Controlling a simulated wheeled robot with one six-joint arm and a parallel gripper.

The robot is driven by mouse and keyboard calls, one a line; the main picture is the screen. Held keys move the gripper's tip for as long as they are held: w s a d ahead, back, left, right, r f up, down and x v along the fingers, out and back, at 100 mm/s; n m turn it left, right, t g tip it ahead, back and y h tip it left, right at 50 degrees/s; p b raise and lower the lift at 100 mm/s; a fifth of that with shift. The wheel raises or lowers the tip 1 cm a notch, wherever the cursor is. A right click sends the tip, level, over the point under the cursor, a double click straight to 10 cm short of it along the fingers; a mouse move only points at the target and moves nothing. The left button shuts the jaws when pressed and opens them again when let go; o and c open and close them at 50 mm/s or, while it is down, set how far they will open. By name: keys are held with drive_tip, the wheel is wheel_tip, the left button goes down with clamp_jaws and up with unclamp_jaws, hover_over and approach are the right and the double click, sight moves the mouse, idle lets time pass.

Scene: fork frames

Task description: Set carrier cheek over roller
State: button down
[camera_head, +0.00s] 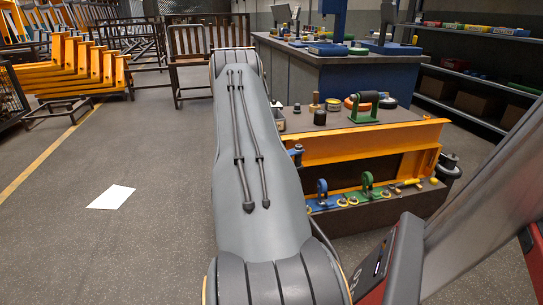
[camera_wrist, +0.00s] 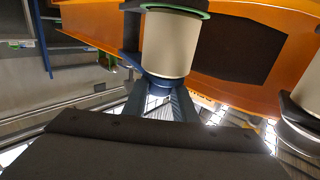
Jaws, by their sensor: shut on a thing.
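In the wrist view a cream roller (camera_wrist: 170,45) stands right beyond my fingertips, in front of the orange fork frame. A green and dark rim (camera_wrist: 178,10) shows at its far end. My gripper (camera_wrist: 162,94) is shut on a blue part (camera_wrist: 166,84) at the roller's near end, which looks like the carrier cheek. Blue edges show beside the roller. I cannot tell whether the cheek is seated or only touching. In the head view my arm hides the gripper; a small blue and dark piece (camera_head: 296,152) shows at the left end of the orange frame (camera_head: 350,145).
A second roller (camera_wrist: 302,105) stands at the right end of the frame. On the low ledge are a blue ring bracket (camera_head: 321,189), a green one (camera_head: 368,181) and small yellow parts. A green bracket (camera_head: 365,105) stands on the bench top. The floor at left is open, with a white sheet (camera_head: 112,197).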

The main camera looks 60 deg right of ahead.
drive_tip(key=shift+d+r, duration=0.15)
drive_tip(key=shift+d, duration=0.05)
drive_tip(key=c, duration=1.4)
unclamp_jaws()
drive_tip(key=shift+c, duration=0.2)
drive_tip(key=shift+w+a, duration=0.1)
drive_tip(key=shift+a, duration=0.1)
drive_tip(key=shift+a, duration=0.3)
drive_tip(key=a+p, duration=0.1)
drive_tip(key=a, duration=0.6)
drive_tip(key=shift+s, duration=0.25)
